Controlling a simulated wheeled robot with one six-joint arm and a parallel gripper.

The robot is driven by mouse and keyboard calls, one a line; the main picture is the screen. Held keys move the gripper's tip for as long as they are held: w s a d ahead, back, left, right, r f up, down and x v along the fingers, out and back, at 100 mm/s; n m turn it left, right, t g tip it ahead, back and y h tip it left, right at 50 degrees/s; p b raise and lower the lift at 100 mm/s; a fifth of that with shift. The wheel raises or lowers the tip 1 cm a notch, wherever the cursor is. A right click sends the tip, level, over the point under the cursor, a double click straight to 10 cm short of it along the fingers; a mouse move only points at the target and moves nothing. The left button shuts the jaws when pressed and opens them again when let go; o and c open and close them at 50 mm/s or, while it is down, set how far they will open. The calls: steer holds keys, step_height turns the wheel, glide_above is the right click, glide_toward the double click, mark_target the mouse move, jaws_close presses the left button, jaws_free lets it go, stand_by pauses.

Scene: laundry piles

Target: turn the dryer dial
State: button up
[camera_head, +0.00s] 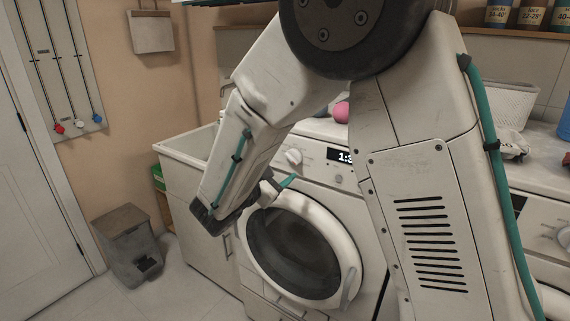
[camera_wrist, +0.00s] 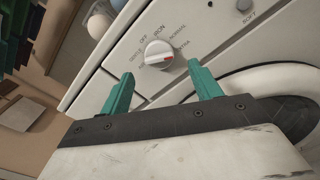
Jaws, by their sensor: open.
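The dryer dial (camera_wrist: 159,54) is a round white knob with a red mark, seen in the wrist view. Printed words such as OFF, IRON and NORMAL ring it. My gripper (camera_wrist: 158,82) has two teal fingers spread apart, with the dial just beyond and between their tips. I see no contact with the dial. In the head view the dial (camera_head: 293,157) sits on the panel of the white front-loading dryer (camera_head: 350,206), left of a display. My gripper (camera_head: 277,188) is in front of the panel, below and left of the dial, partly hidden by my arm.
The round dryer door (camera_head: 300,250) lies below the panel. A white sink cabinet (camera_head: 188,240) stands to the left, with a grey bin (camera_head: 128,243) on the floor. A pink ball (camera_head: 341,112) lies on top of the dryer. Another machine (camera_head: 545,215) stands at right.

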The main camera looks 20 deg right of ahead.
steer(key=v, duration=0.2)
steer(key=shift+s+a, duration=0.2)
steer(key=shift+a, duration=0.1)
steer(key=s+d+f+m+g+y, duration=0.1)
steer(key=s+d+m+g+y, duration=0.1)
steer(key=s+d+m+g, duration=0.5)
steer(key=s+d+f+m+g+y, duration=0.1)
steer(key=s+f+m+g+y, duration=0.2)
steer(key=s, duration=0.8)
steer(key=s+r+m+y, duration=0.3)
steer(key=s+m+y, duration=0.1)
steer(key=s, duration=0.3)
steer(key=s+r+m+y, duration=0.4)
steer(key=s+m+y, duration=0.1)
steer(key=s, duration=0.3)
steer(key=shift+t+y, duration=0.3)
steer(key=shift+t, duration=0.1)
